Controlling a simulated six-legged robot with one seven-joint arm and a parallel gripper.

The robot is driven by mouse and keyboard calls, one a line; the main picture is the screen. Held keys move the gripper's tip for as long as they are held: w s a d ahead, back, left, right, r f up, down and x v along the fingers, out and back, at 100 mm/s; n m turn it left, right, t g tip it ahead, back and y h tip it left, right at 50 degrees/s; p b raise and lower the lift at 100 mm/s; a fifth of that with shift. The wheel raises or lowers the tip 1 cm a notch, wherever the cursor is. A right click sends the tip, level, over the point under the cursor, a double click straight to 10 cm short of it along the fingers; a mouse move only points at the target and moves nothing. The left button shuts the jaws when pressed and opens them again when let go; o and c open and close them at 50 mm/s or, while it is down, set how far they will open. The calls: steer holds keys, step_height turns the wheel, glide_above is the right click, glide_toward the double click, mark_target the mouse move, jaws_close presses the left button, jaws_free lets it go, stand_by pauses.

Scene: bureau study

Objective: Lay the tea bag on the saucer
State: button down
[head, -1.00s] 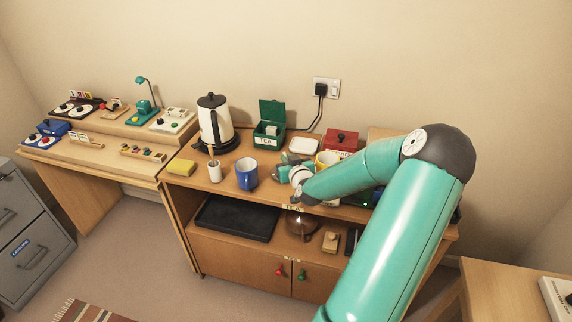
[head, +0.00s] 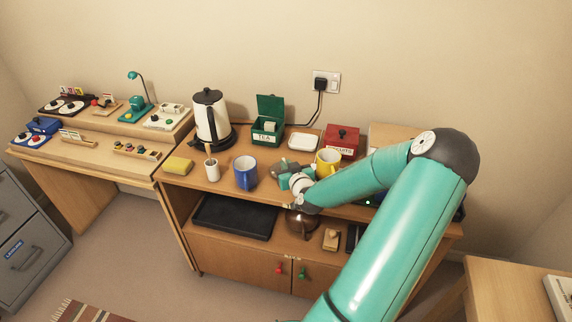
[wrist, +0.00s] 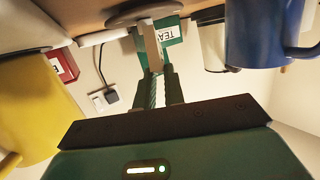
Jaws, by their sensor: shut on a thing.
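The grey round saucer (head: 280,168) lies on the cabinet top between the two mugs, partly hidden by my gripper (head: 289,182). It also shows at the top of the wrist view (wrist: 135,16). In the wrist view my gripper (wrist: 160,78) is shut on a thin pale piece, which looks like the tea bag (wrist: 150,45). The tea bag sticks out beyond the fingertips towards the saucer and overlaps it in the picture. I cannot tell whether it touches. The head view hides the tea bag behind my gripper.
A blue mug (head: 245,174) stands left of the saucer, a yellow mug (head: 327,162) right of it. Behind are an open green TEA box (head: 267,130), a white dish (head: 303,142) and a red box (head: 342,141). A kettle (head: 211,118) and a white cup (head: 212,170) stand further left.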

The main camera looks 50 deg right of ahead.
steer(key=shift+s+r, duration=0.1)
steer(key=shift+s, duration=0.1)
steer(key=shift+s+f, duration=0.1)
steer(key=shift+f, duration=0.4)
steer(key=c, duration=1.5)
jaws_free()
